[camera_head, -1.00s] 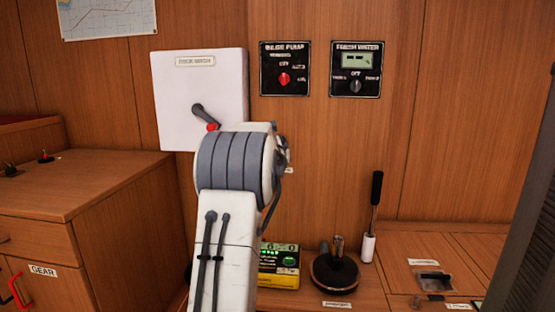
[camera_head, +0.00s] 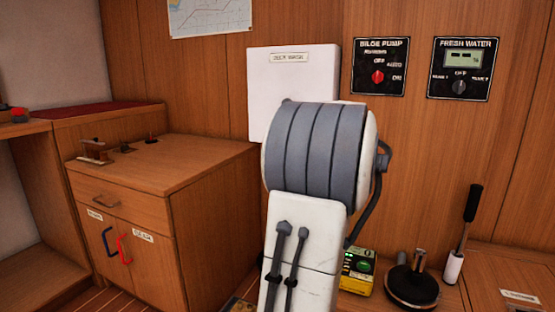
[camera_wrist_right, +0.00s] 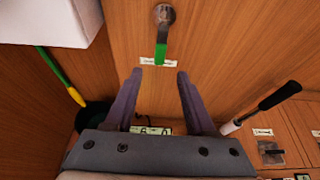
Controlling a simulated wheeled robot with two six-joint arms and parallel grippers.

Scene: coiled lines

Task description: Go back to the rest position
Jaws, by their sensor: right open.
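My right arm rises in the middle of the head view, and its gripper is hidden there behind the grey wrist joint. In the right wrist view my right gripper (camera_wrist_right: 154,100) is open, with nothing between its two fingers. Its fingers point toward the wood wall, below a lever with a green grip (camera_wrist_right: 162,48); I cannot tell the distance. My left gripper is not in view.
The white deck wash box (camera_head: 292,85) is partly behind my arm. Bilge pump (camera_head: 380,67) and fresh water (camera_head: 462,68) panels are on the wall. A yellow device (camera_head: 357,272), round black-based fitting (camera_head: 412,288) and black-handled lever (camera_head: 463,235) stand low right. A wooden cabinet (camera_head: 215,215) stands left.

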